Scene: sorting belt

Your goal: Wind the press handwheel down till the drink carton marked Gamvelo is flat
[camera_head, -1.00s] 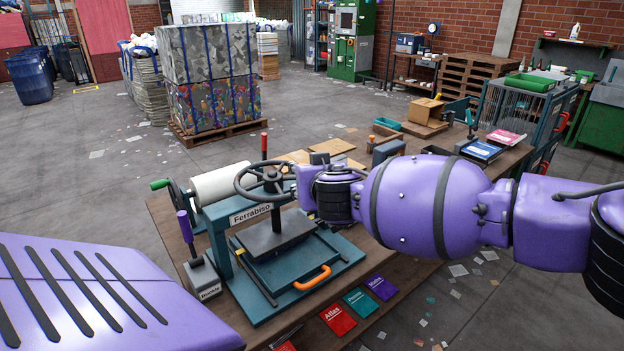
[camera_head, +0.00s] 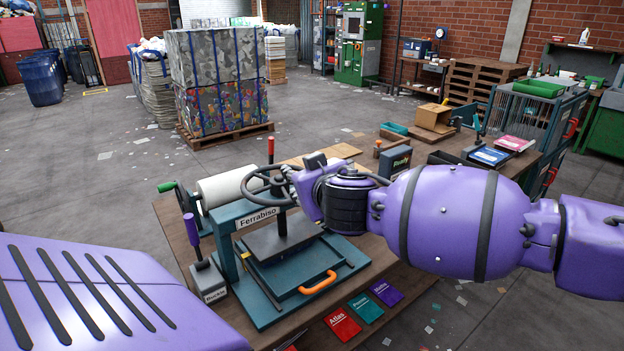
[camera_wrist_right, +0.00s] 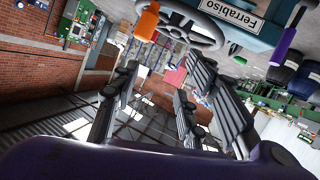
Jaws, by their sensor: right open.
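The teal press (camera_head: 232,262), labelled Ferrabiso, stands on the bench. Its dark spoked handwheel (camera_head: 255,193) has an upright red-orange knob (camera_head: 271,150). Below it, the dark press plate (camera_head: 270,238) sits low over a tray with an orange handle (camera_head: 318,284). No carton marked Gamvelo can be made out. My right gripper (camera_head: 291,181) is at the right side of the handwheel, its fingers partly hidden. In the right wrist view the gripper (camera_wrist_right: 163,82) is open and empty, with the wheel (camera_wrist_right: 205,38) beyond its fingertips; contact cannot be told. My left gripper is out of view.
A roller with a green crank (camera_head: 220,190) and a purple-handled tool on a grey block (camera_head: 208,282) stand left of the press. Red, teal and purple cards (camera_head: 343,325) lie in front. A dark box (camera_head: 396,162) and a cardboard box (camera_head: 433,116) stand behind my right arm.

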